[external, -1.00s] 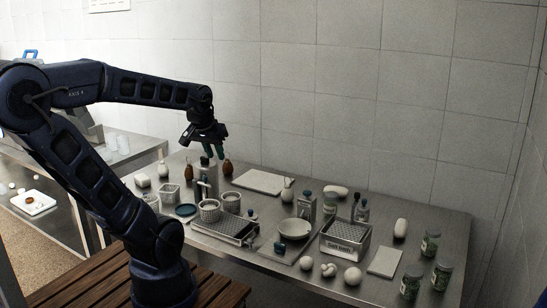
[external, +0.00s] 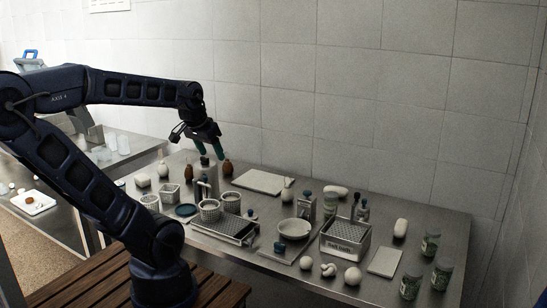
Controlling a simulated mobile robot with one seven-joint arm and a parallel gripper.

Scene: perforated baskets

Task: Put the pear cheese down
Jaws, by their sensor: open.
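My gripper (external: 208,150) is open, with teal fingertips pointing down over the back left of the steel table. I see nothing held between the fingers. A white pear-shaped piece (external: 163,169) with a narrow neck stands on the table to the left of the gripper. Two brown pear-shaped pieces, one (external: 189,171) left of the fingers and one (external: 227,168) right of them, stand close by. I cannot tell for sure which of these is the pear cheese. A dark-topped item (external: 204,161) shows just under the fingers.
A white board (external: 260,181) lies right of the gripper. Perforated cups (external: 210,211), a perforated tray (external: 228,228) and a rectangular basket (external: 345,246) stand nearer the front. Several jars (external: 430,244) stand at the right. The tiled wall (external: 330,100) rises behind the table.

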